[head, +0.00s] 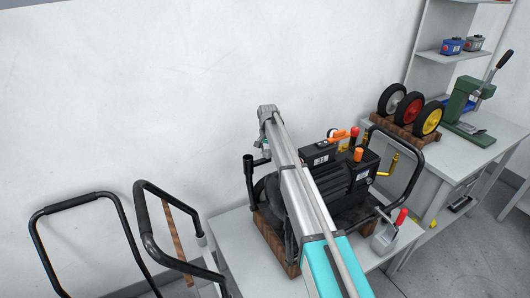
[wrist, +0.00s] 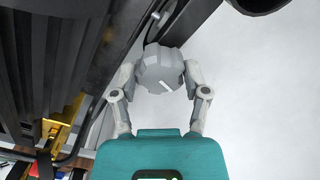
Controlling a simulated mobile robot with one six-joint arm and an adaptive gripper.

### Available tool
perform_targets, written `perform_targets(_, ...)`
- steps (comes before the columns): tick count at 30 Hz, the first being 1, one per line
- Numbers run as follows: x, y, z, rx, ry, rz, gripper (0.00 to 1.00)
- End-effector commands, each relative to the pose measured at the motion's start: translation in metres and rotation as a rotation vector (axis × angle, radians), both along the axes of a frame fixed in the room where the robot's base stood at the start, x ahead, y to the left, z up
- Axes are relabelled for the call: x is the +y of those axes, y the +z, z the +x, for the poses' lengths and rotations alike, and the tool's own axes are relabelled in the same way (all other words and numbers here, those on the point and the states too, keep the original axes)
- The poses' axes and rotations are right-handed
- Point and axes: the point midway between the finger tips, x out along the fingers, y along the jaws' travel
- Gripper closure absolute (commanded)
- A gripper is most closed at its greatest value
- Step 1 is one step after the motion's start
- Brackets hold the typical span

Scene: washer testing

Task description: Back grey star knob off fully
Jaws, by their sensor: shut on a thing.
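The grey star knob (wrist: 160,70) shows in the wrist view, at the upper middle, with a short light mark on its face. My gripper (wrist: 160,78) has its two fingers on either side of the knob and is shut on it. The knob sits beside a dark frame part of the machine, and the far side of it is hidden. In the head view my arm reaches over the black pressure washer (head: 350,180), and the knob and the gripper's fingertips are hidden or too small to make out there.
The washer stands on wooden blocks (head: 272,240) on a grey table (head: 235,232). Black tube handles (head: 80,202) stand at the left. Wheels (head: 410,109) and a green press (head: 465,105) are on the right bench. The white wall is close behind the washer.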

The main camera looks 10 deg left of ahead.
Motion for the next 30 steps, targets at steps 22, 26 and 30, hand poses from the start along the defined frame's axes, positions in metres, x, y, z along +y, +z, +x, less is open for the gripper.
perform_targets(22, -0.0004, -0.0001, 0.0006, -0.002, 0.673, -0.002, 0.88)
perform_targets(26, -0.0002, -0.0001, 0.0007, -0.002, 0.796, -0.002, 0.88)
perform_targets(30, 0.0, -0.0001, 0.0006, -0.002, 0.93, -0.001, 0.88)
